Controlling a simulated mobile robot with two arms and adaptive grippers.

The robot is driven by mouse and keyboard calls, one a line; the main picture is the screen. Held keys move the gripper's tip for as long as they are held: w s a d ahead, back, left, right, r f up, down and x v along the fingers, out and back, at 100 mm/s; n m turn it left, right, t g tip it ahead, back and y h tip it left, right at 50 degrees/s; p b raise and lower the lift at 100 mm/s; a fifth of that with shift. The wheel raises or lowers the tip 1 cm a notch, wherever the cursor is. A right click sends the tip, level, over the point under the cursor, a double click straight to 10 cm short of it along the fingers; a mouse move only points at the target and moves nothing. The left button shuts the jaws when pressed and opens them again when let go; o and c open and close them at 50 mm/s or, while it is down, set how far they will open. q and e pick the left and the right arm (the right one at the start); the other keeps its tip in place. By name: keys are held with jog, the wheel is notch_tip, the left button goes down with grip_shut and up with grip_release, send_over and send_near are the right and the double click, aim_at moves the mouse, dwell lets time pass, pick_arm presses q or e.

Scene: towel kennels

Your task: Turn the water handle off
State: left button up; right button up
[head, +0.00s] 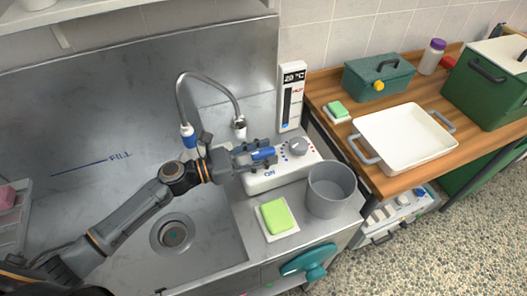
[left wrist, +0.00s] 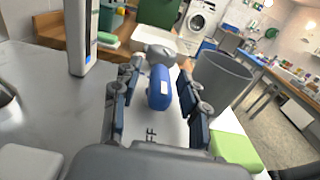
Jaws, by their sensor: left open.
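My left gripper (head: 257,153) is open at the handle, coming from the left. In the left wrist view the handle (left wrist: 159,88) lies between the two spread fingers of my gripper (left wrist: 158,84), with a visible gap on the left side. Part of an "OFF" label shows below it. The steel faucet (head: 210,82) arches behind. My right gripper is not in view.
A grey knob (head: 298,146) with red and blue dots is just right of the handle. A grey bucket (head: 329,190) and a green sponge (head: 276,215) stand close by. A temperature display (head: 292,97) rises behind. The sink basin (head: 215,250) is below my arm.

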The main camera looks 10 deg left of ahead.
pick_arm(q)
jog(key=v, duration=1.1)
jog(key=shift+s+a, duration=0.25)
jog(key=shift+a, duration=0.05)
jog(key=shift+f, duration=0.1)
